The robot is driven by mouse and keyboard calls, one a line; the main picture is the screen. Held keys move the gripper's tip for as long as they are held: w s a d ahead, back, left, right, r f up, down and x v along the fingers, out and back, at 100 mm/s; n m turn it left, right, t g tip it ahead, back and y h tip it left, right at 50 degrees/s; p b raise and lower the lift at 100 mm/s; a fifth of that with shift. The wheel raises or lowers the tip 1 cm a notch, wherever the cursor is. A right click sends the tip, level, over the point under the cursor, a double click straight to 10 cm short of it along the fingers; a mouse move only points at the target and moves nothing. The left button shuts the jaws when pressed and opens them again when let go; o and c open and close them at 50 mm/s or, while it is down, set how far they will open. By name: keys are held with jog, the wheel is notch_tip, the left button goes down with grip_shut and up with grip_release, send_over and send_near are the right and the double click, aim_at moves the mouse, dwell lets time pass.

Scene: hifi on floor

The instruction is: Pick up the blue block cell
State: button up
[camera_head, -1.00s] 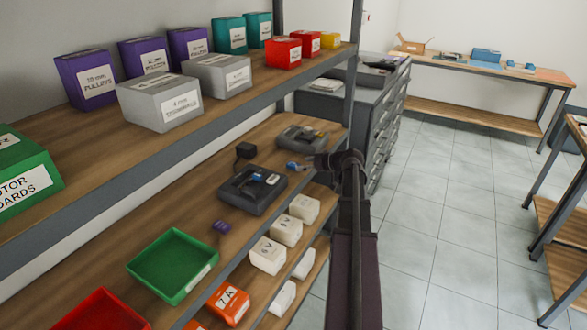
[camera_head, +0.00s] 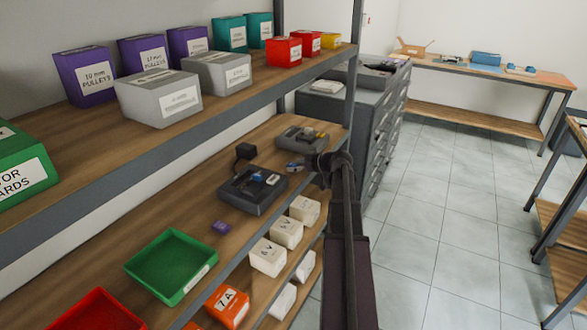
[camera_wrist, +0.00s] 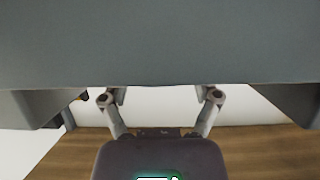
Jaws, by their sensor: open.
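A small blue block (camera_head: 258,178) sits on the dark charger-like unit (camera_head: 245,199) on the lower wooden shelf, in the head view. Another small bluish piece (camera_head: 293,166) shows right beside the end of my arm; I cannot tell whether it is a cell or part of my gripper. In the wrist view my gripper (camera_wrist: 160,97) is open, its fingers spread wide with nothing between them. No blue block shows in the wrist view. In the head view my arm's end is at the shelf's front edge, right of the dark unit, and hides the fingers.
The upper shelf (camera_head: 100,140) with several labelled boxes overhangs; a grey surface fills the top of the wrist view.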

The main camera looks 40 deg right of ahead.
aim_at(296, 165)
grip_shut()
jog(key=shift+r, duration=0.15)
notch_tip(296, 165, up, 4)
jog(key=p, duration=0.4)
jog(key=s+d+p, duration=0.1)
jog(key=s+d, duration=0.3)
jog(key=s, duration=1.1)
jog(key=shift+s+r, duration=0.25)
jog(key=shift+r, duration=0.15)
